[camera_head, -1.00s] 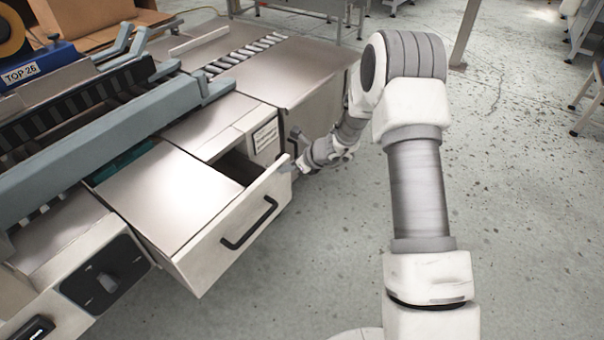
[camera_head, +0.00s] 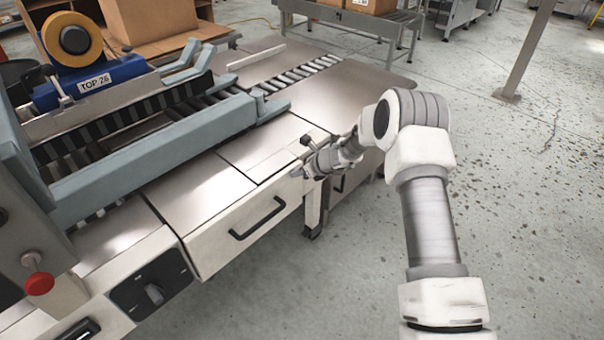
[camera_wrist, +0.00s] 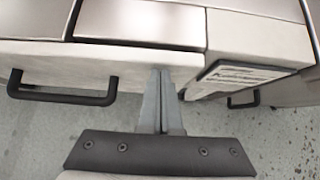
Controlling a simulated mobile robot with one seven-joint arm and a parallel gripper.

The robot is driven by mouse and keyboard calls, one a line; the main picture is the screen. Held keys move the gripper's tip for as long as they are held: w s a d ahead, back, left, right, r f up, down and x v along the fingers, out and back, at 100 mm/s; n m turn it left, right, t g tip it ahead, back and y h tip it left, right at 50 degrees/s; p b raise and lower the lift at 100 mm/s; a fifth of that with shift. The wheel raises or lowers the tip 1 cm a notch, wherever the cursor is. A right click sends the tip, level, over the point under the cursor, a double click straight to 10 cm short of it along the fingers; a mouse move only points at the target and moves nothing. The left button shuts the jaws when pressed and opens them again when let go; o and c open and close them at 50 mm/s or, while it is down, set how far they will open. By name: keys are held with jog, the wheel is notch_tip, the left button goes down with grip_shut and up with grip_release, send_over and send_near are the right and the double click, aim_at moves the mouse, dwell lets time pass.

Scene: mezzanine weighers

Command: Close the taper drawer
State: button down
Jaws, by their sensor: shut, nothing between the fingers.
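The taper drawer (camera_head: 245,228) has a pale front with a black bar handle (camera_head: 257,218). Only a narrow dark gap or seam shows behind its front, so it stands closed or nearly closed. In the wrist view the drawer front (camera_wrist: 135,62) and its handle (camera_wrist: 62,92) lie at the left. My gripper (camera_head: 297,172) is at the right end of the drawer front. In the wrist view my gripper (camera_wrist: 161,75) is shut and empty, its fingertips against or very close to the front, right of the handle. Whether they touch is not certain.
The taper machine (camera_head: 130,140) with a tape roll (camera_head: 73,40) stands at the left. A black control panel (camera_head: 150,285) and a red button (camera_head: 39,284) are near the front left. A labelled panel (camera_wrist: 240,75) is right of the drawer. Open floor (camera_head: 540,220) lies right.

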jog(key=shift+w+a+r, duration=0.1)
jog(key=shift+w+a, duration=0.2)
jog(key=shift+a, duration=0.05)
